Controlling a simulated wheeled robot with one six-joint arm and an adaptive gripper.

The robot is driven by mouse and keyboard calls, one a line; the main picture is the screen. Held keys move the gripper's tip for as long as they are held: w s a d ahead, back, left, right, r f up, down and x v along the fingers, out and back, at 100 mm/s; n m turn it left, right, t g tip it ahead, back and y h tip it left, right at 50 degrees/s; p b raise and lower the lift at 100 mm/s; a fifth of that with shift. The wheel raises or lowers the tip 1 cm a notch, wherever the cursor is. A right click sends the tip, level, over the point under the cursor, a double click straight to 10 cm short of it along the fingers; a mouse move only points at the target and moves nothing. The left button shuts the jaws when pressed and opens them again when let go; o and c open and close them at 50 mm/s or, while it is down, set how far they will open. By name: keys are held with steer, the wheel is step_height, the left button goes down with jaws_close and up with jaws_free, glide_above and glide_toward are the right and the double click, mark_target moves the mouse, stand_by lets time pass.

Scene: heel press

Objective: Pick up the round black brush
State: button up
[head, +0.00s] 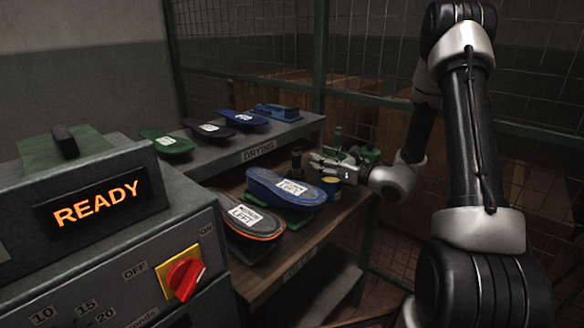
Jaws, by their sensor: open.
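A small upright black object (297,159), which looks like the round black brush, stands on the wooden bench (345,205) behind the blue sole. It is small and dark, so its bristles cannot be made out. My gripper (316,160) reaches in from the right, low over the back of the bench, with its open jaws pointing left toward the black object. A small gap seems to show between them, but I cannot tell the depth. Nothing is visible between the fingers.
A blue sole (287,191) and a grey, orange-edged sole (252,216) lie in front. A round tin (330,183) sits below my gripper. The drying shelf (285,133) holds several soles and a blue block (277,112). The READY press (110,265) fills the left; wire mesh stands behind.

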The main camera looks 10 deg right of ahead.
mark_target(300, 151)
steer(key=x, duration=1)
steer(key=shift+w+a, duration=0.25)
jaws_close()
